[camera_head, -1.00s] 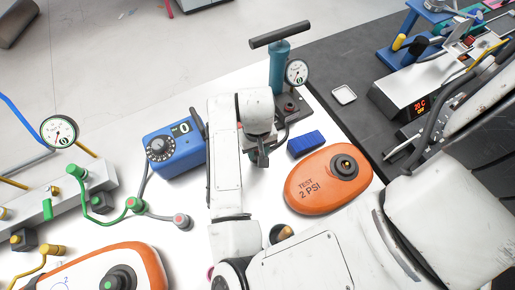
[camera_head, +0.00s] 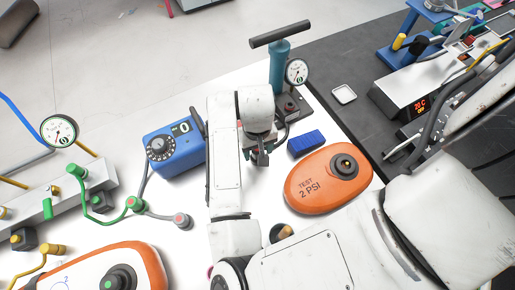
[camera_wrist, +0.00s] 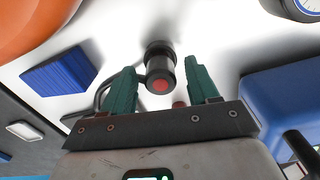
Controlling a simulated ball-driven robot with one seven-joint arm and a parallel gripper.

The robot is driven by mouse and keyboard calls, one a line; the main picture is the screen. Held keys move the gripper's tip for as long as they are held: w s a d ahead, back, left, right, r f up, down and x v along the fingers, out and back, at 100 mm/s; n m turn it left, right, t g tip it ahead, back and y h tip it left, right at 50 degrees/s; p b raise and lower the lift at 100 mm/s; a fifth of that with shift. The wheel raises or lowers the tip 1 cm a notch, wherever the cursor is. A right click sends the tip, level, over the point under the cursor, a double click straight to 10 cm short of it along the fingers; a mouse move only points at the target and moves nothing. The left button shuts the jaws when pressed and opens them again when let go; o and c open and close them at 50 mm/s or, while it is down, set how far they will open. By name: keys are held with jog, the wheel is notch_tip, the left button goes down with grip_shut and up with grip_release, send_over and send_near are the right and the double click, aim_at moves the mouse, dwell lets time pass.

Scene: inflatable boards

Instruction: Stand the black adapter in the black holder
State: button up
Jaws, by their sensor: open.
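A black cylindrical piece with a red end face, which looks like the black adapter (camera_wrist: 161,74), is between my fingers in the wrist view, with its red end toward the camera. A wider black ring at its far end may be the black holder (camera_wrist: 158,46), but I cannot tell the two apart surely. My gripper (camera_wrist: 163,88) is open, its green fingers apart on both sides of the black piece with gaps. In the head view my gripper (camera_head: 259,157) points down at the white table, and a dark piece shows at its tips, partly hidden.
A blue ribbed block (camera_head: 306,144) and an orange "TEST 2 PSI" board (camera_head: 318,192) lie to the right. A blue dial box (camera_head: 172,150) stands left. A pump with gauge (camera_head: 279,68) stands behind. A tan-and-black piece (camera_head: 282,232) is partly hidden by my arm.

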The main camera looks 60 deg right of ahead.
notch_tip(320, 180, up, 12)
jog(key=shift+f, duration=0.2)
dwell(0.7)
